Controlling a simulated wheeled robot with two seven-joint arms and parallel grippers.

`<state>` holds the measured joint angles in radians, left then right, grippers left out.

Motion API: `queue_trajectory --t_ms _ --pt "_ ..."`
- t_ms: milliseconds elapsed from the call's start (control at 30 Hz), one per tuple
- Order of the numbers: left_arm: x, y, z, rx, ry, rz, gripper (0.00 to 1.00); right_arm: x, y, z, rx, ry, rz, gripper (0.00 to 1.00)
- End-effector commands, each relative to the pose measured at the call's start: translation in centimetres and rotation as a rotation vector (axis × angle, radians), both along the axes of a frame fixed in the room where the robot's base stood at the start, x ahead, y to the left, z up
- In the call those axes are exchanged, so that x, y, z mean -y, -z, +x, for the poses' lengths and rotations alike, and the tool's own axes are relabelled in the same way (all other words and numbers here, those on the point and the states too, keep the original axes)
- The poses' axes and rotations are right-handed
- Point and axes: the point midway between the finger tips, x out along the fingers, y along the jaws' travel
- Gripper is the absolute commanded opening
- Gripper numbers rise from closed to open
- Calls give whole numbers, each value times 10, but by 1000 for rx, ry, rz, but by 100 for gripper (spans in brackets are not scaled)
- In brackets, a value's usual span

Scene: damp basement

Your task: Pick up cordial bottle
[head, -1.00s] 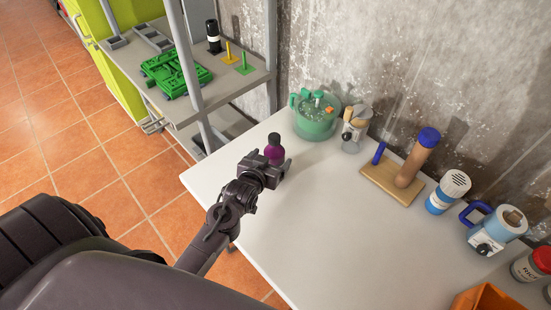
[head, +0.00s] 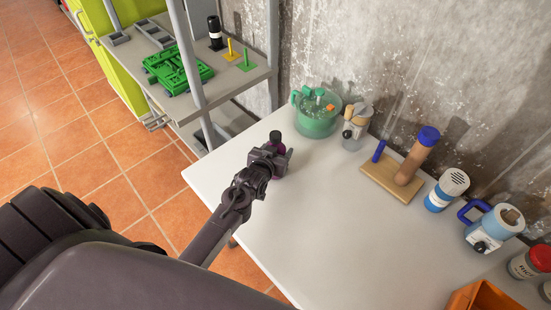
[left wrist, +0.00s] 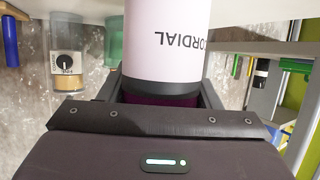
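The cordial bottle (head: 278,142) stands on the white table near its left end, purple with a dark cap. My left gripper (head: 280,161) is at the bottle and partly hides it in the head view. In the left wrist view the bottle (left wrist: 165,45) shows its pale label with upside-down "CORDIAL" lettering and a dark purple band. It sits between the two fingers of my left gripper (left wrist: 163,98), one on each side. The fingers look open around it; firm contact is not visible. My right gripper is not in view.
Behind the bottle on the white table (head: 330,220) are a green pot (head: 316,118) and a small grinder-like jar (head: 355,130). A wooden stand (head: 385,180), a blue-white canister (head: 446,190) and an orange bin (head: 482,298) are to the right. A grey shelf (head: 225,90) stands left.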

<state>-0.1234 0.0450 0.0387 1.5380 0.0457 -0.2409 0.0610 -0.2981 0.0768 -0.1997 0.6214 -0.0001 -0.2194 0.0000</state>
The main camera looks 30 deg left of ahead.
Motion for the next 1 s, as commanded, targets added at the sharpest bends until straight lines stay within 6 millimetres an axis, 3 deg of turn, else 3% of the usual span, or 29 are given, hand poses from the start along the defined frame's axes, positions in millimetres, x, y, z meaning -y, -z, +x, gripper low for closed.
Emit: queue_trajectory --t_ms 33,200,667,867,1000 --pt "0 0 0 0 0 0 42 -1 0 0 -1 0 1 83" --pt "0 0 0 -1 0 0 20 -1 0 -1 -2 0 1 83" --pt "0 -14 1 6 0 1 20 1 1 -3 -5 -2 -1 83" --pt "0 -48 1 10 0 1 20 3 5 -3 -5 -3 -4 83" --pt "0 -83 1 11 0 1 20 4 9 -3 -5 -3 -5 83"
